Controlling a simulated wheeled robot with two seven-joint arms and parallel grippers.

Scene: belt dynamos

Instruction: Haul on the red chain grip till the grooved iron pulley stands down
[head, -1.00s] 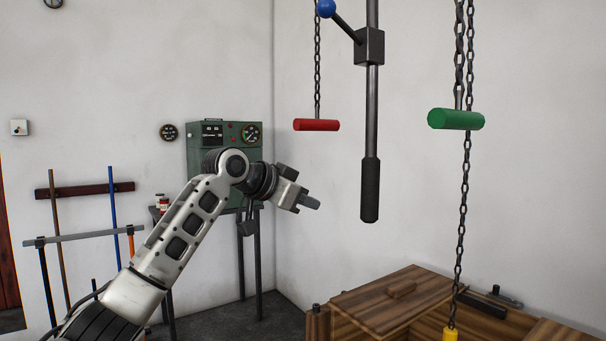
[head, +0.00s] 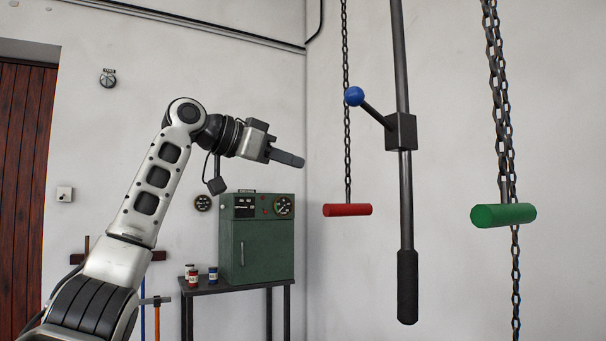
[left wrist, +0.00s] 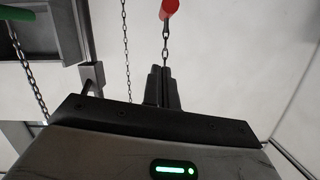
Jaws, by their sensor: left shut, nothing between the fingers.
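The red chain grip (head: 347,210) is a short red bar hanging level from a dark chain, in the middle of the head view. It also shows at the top edge of the left wrist view (left wrist: 169,9), partly cut off. My left gripper (head: 296,160) is shut and empty. In the head view it appears up and to the left of the red grip, apart from it. In the left wrist view its closed fingers (left wrist: 161,88) appear below the red grip, beside the line of its chain. No grooved iron pulley can be made out. My right gripper is not in view.
A dark vertical rod (head: 403,180) with a blue-knobbed lever (head: 354,96) hangs right of the red grip. A green grip (head: 503,215) on another chain hangs further right. A green cabinet (head: 262,250) stands on a table behind. A wooden door is at far left.

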